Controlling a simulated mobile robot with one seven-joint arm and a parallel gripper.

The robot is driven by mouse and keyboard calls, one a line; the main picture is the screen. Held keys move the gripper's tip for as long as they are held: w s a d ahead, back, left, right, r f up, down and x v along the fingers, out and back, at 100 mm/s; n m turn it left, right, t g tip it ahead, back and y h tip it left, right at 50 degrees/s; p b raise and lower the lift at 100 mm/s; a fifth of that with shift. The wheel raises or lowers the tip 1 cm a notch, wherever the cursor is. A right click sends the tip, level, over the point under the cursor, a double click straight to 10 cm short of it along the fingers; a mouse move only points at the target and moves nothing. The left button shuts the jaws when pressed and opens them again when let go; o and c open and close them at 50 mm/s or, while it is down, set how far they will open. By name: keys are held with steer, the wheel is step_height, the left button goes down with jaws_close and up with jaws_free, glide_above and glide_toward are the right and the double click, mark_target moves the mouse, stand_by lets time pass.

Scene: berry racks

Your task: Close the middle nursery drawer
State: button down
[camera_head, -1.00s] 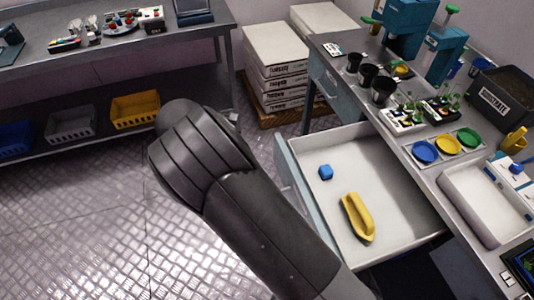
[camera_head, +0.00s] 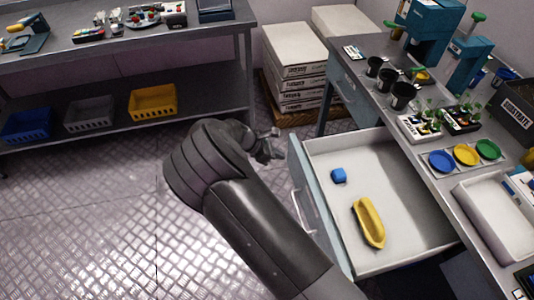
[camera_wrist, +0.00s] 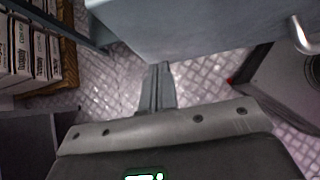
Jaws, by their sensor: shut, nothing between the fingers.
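The open drawer (camera_head: 414,240) is pulled out from under the right workbench. It has a white inside and a pale blue front (camera_head: 307,190) with a metal handle (camera_head: 296,208). In the wrist view my gripper (camera_wrist: 160,68) is shut and empty, close to the drawer front (camera_wrist: 205,22). I cannot tell whether it touches. The handle (camera_wrist: 303,38) shows at the right there.
The right workbench (camera_head: 418,162) holds black pots, seedling trays and coloured dishes. Another closed drawer (camera_head: 345,92) sits farther back. Stacked boxes (camera_head: 298,65) stand on a pallet behind the gripper. A left bench holds bins (camera_head: 152,102) on its lower shelf. The floor (camera_head: 90,220) at left is clear.

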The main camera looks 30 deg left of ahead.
steer(key=shift+w+d, duration=0.35)
steer(key=shift+d, duration=0.1)
